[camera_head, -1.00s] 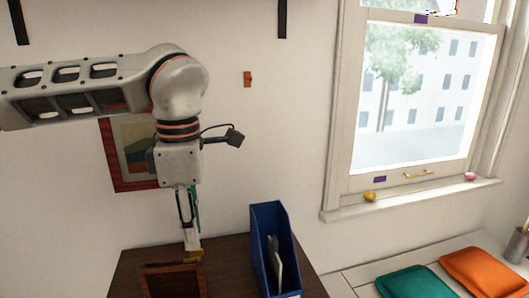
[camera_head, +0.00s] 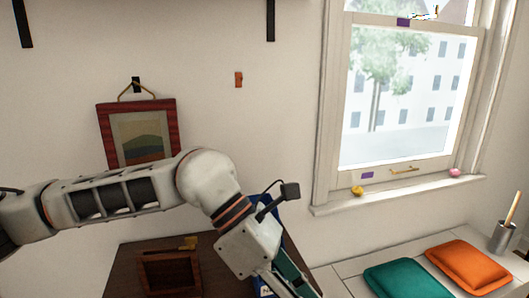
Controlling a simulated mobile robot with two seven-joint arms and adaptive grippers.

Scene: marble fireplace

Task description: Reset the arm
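My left arm comes in from the left, and its gripper (camera_head: 290,284) points down and right at the bottom edge. Its fingertips are cut off or hidden, so I cannot tell whether it is open or shut. The gripper is in front of the blue file holder (camera_head: 267,209), which is mostly hidden. A red-framed picture (camera_head: 139,132) hangs by a cord from a dark hook (camera_head: 136,84) on the wall. My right gripper is not in view.
Teal (camera_head: 410,281) and orange (camera_head: 467,265) cushions lie at right, near a pencil cup (camera_head: 503,237). The window (camera_head: 410,110) is behind.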

